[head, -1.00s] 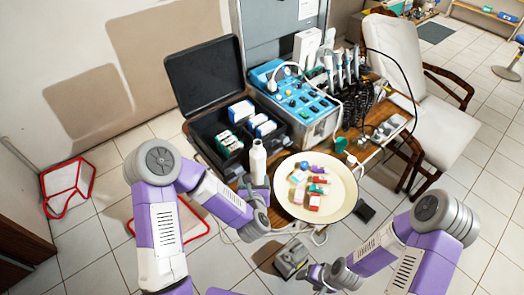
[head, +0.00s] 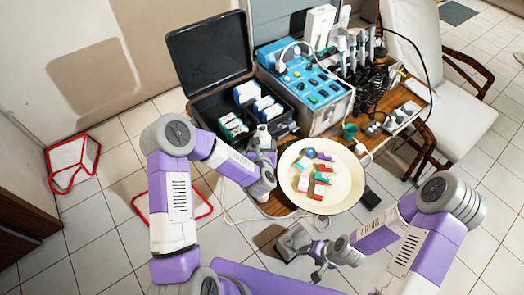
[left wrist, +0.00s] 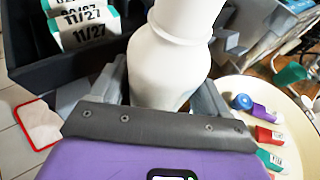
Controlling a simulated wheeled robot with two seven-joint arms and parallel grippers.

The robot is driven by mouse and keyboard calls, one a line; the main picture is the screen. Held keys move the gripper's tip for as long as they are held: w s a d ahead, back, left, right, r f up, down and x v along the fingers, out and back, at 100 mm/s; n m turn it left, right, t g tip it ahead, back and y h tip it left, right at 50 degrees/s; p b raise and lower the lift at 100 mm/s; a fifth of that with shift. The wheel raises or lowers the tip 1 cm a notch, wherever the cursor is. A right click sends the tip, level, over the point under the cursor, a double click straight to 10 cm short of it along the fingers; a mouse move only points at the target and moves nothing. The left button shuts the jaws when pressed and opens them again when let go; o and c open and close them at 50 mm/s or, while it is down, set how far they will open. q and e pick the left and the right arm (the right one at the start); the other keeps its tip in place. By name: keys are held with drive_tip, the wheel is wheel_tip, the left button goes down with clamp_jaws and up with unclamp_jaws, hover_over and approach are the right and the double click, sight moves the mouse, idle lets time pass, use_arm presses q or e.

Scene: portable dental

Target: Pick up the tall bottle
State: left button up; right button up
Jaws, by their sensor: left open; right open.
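The tall bottle is white; in the left wrist view the bottle (left wrist: 168,60) stands between the spread fingers of my left gripper (left wrist: 165,85), close to the palm. In the head view only the top of the bottle (head: 262,132) shows, with my left gripper (head: 262,152) hiding the rest. The left gripper is open around the bottle; I cannot tell whether a finger touches it. My right gripper (head: 318,272) is open and empty, low over the floor in front of the table.
A cream plate (head: 338,203) with several small coloured boxes and bottles is right of the left gripper. An open black case (head: 205,110) with boxes lies behind it. A blue dental unit (head: 305,80) stands at the back. A grey foot pedal (head: 293,243) lies on the floor.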

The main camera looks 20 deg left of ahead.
use_arm(q)
drive_tip(key=c, duration=0.7)
drive_tip(key=shift+c, duration=0.8)
drive_tip(key=shift+r, duration=0.15)
